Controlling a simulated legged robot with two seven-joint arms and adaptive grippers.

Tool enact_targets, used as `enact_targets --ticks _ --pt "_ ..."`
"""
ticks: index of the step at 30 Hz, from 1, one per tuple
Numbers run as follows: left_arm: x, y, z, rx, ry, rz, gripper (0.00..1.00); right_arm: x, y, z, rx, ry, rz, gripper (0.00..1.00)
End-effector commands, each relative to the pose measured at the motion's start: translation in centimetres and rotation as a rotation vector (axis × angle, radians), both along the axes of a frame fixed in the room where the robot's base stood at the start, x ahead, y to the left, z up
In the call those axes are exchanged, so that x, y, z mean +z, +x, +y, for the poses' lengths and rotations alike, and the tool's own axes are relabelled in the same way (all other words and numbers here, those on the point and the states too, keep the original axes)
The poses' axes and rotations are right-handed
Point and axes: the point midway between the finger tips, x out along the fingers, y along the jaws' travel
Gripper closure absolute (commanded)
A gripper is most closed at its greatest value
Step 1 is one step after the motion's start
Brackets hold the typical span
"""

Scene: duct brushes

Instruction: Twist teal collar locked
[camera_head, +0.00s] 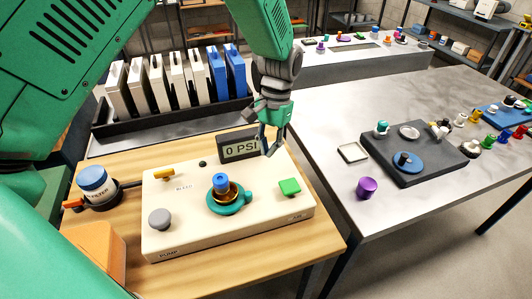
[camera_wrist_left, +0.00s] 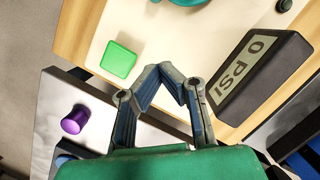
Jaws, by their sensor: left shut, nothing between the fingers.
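The teal collar (camera_head: 241,203) is a ring with a side tab on top of the cream pump box (camera_head: 175,222). It sits around a brass fitting with a blue cap (camera_head: 221,182). In the left wrist view only a sliver of the teal collar (camera_wrist_left: 188,2) shows at the top edge. My left gripper (camera_head: 268,153) is shut and empty, fingers pointing down, over the back right of the box beside the gauge reading 0 PSI (camera_head: 239,148). It is apart from the collar, behind and right of it. In the wrist view its fingertips (camera_wrist_left: 172,70) meet. My right gripper is not in view.
The box also carries a green square button (camera_head: 289,187), a grey knob (camera_head: 159,219) and a yellow lever (camera_head: 164,174). A blue-topped filter (camera_head: 95,182) stands left. A rack of binders (camera_head: 160,115) is behind. A purple knob (camera_head: 366,188) stands on the grey table, right.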

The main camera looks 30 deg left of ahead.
Motion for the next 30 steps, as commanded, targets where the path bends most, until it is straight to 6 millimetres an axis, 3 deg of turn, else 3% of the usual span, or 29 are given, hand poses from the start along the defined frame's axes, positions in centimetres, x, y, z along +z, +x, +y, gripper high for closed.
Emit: enact_targets --ticks 10,18,30 --pt "-7.6 -1.8 0.3 0.002 -0.004 0.007 1.00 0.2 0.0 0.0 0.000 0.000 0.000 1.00" --pt "-7.3 -5.3 -0.1 0.002 -0.001 0.002 1.00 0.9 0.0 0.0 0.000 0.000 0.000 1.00" --pt "-7.5 -5.8 0.0 0.003 -0.003 0.002 1.00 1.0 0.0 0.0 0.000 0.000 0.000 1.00"
